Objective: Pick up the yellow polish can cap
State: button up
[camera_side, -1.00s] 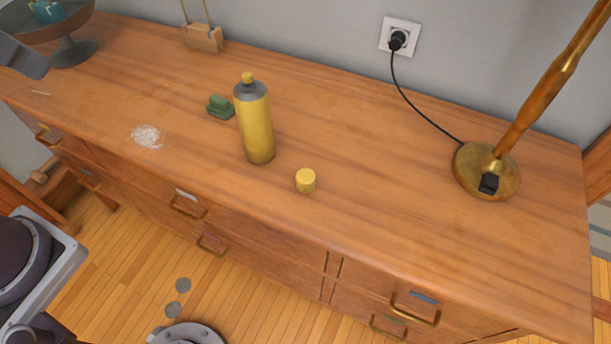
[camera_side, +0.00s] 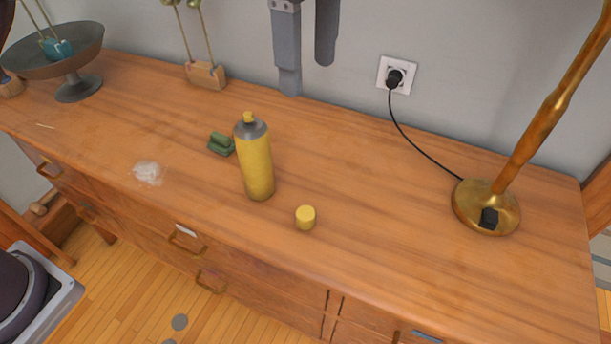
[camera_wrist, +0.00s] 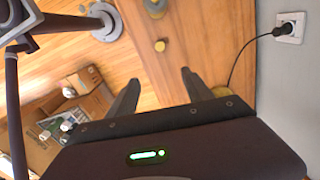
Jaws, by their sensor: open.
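The yellow polish can cap (camera_side: 305,217) sits on the wooden dresser top, near its front edge. It also shows in the wrist view (camera_wrist: 160,46), just beyond the fingertips. The yellow polish can (camera_side: 257,163) stands upright to its left and is partly seen at the top of the wrist view (camera_wrist: 154,8). My gripper (camera_side: 308,77) is at the top of the side view, fingers pointing down, open and empty. It is above the dresser and apart from the cap; the wrist view shows its two spread fingers (camera_wrist: 160,77).
A green brush-like object (camera_side: 221,144) lies left of the can. A brass lamp base (camera_side: 486,207) stands at the right, its cord running to a wall socket (camera_side: 396,74). A whitish smear (camera_side: 148,173) and a grey pedestal bowl (camera_side: 76,87) are left. Dresser top around the cap is clear.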

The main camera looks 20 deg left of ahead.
aim_at(308, 213)
notch_tip(308, 213, down, 31)
jog(key=shift+w, duration=0.1)
grip_shut()
